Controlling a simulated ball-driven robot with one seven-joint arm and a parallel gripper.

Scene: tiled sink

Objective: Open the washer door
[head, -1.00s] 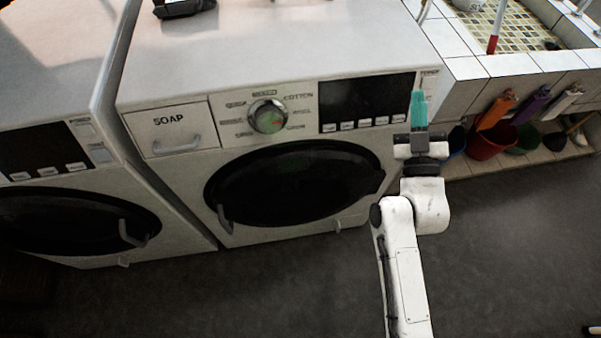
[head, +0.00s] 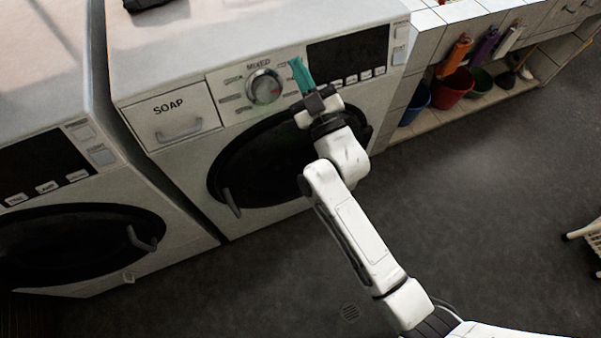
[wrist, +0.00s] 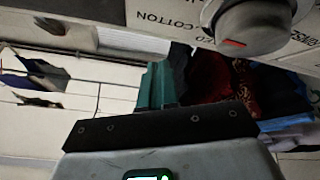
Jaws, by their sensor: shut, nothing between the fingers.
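The white washer in the middle has a round dark door (head: 250,165), and it looks shut. Its curved grey handle (head: 231,202) is at the door's lower left. My gripper (head: 298,70), with teal fingers, is in front of the control panel, just right of the dial (head: 264,86). Its fingers are together and empty, up and to the right of the handle. My wrist covers part of the door's upper right. In the wrist view the teal fingers (wrist: 157,85) show below the dial (wrist: 252,25); the handle is not visible there.
A soap drawer (head: 172,122) is left of the dial, and a dark display (head: 347,55) is right of it. A second washer with its own door handle (head: 143,238) stands at left. Buckets (head: 453,90) line a low shelf at right. The grey floor in front is mostly clear.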

